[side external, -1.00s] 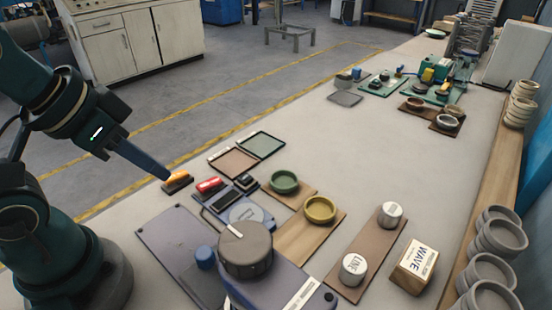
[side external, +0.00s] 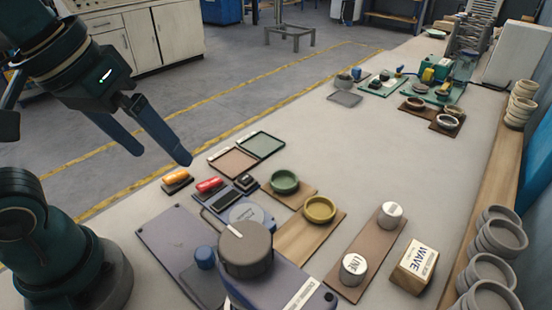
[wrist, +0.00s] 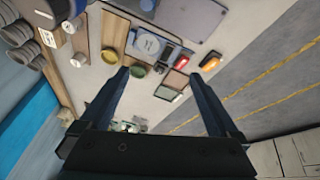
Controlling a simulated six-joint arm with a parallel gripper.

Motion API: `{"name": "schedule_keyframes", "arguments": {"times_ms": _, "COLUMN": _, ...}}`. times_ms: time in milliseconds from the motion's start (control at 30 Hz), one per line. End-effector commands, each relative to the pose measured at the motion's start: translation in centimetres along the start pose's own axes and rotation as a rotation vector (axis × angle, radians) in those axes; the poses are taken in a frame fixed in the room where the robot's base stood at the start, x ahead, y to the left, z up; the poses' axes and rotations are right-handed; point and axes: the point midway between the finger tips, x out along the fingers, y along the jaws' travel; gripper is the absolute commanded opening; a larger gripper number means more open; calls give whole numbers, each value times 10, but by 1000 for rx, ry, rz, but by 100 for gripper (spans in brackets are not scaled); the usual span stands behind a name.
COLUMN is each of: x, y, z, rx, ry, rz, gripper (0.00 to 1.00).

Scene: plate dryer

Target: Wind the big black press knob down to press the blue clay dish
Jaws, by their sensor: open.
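The big dark press knob (side external: 246,248) sits on top of the blue-grey press (side external: 275,285) at the front of the bench. A pale round disc (side external: 247,214) lies just behind the knob, on a flat base; it also shows in the wrist view (wrist: 148,45). I cannot make out a blue clay dish; the knob and press hide what lies beneath them. My gripper (side external: 163,157) is open and empty, up in the air behind and left of the knob, above the bench's far-left edge. Its two spread fingers also show in the wrist view (wrist: 160,74).
An orange piece (side external: 177,177) and a red piece (side external: 209,184) lie on small dark bases below my gripper. Green (side external: 285,182) and yellow (side external: 320,209) dishes sit on boards right of them. A short blue knob (side external: 205,257) stands left of the press knob. The bench's middle is clear.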

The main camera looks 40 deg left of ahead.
Motion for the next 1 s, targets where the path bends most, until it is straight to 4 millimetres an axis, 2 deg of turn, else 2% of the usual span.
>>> {"name": "schedule_keyframes", "arguments": {"times_ms": 100, "x": -14, "y": 25, "z": -8, "rx": -51, "ry": -81, "rz": 2, "gripper": 97}}
{"name": "schedule_keyframes", "arguments": {"times_ms": 267, "x": -26, "y": 66, "z": -10, "rx": -84, "ry": -191, "rz": -23, "gripper": 97}}
{"name": "schedule_keyframes", "arguments": {"times_ms": 400, "x": -28, "y": 105, "z": -1, "rx": -56, "ry": -272, "rz": -63, "gripper": 97}}
{"name": "schedule_keyframes", "arguments": {"times_ms": 600, "x": -19, "y": 148, "z": 26, "rx": 70, "ry": -340, "rz": -102, "gripper": 97}}
{"name": "schedule_keyframes", "arguments": {"times_ms": 700, "x": -12, "y": 158, "z": 40, "rx": 129, "ry": -359, "rz": -114, "gripper": 97}}
{"name": "schedule_keyframes", "arguments": {"times_ms": 800, "x": -8, "y": 160, "z": 49, "rx": 159, "ry": -372, "rz": -126, "gripper": 97}}
{"name": "schedule_keyframes", "arguments": {"times_ms": 1000, "x": 3, "y": 158, "z": 54, "rx": 163, "ry": -371, "rz": -124, "gripper": 97}}
